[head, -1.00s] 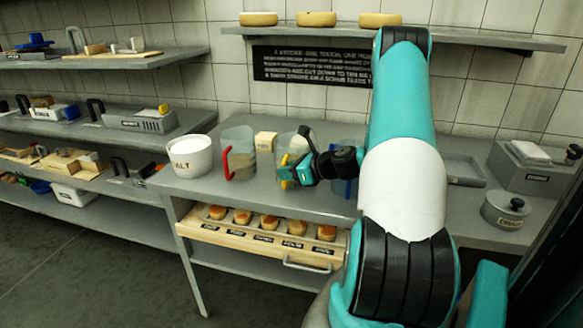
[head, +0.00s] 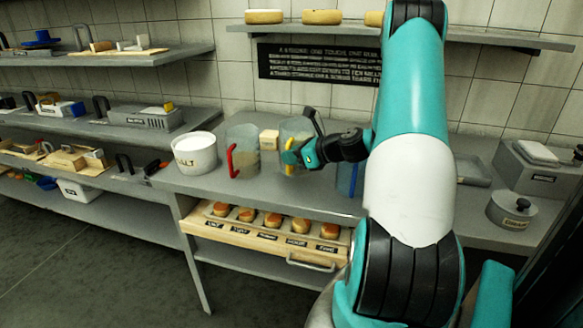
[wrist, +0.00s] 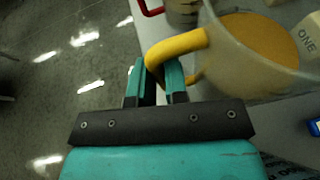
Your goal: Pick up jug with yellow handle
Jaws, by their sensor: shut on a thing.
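The clear jug with the yellow handle (head: 296,130) is at the middle of the grey table, partly hidden by my gripper. In the wrist view the jug (wrist: 262,82) shows orange-yellow contents, and its yellow handle (wrist: 178,44) passes between my fingers. My gripper (head: 296,154) is shut on this handle; its two teal fingers (wrist: 156,78) also show in the wrist view. The jug looks upright in the head view. Whether its base is clear of the table is hard to see.
A jug with a red handle (head: 243,150) and a white salt tub (head: 195,153) stand to the left. A small pale block (head: 269,140) is between the jugs. A blue-handled jug (head: 347,178) is right, mostly behind my arm. A shelf (head: 480,37) hangs above.

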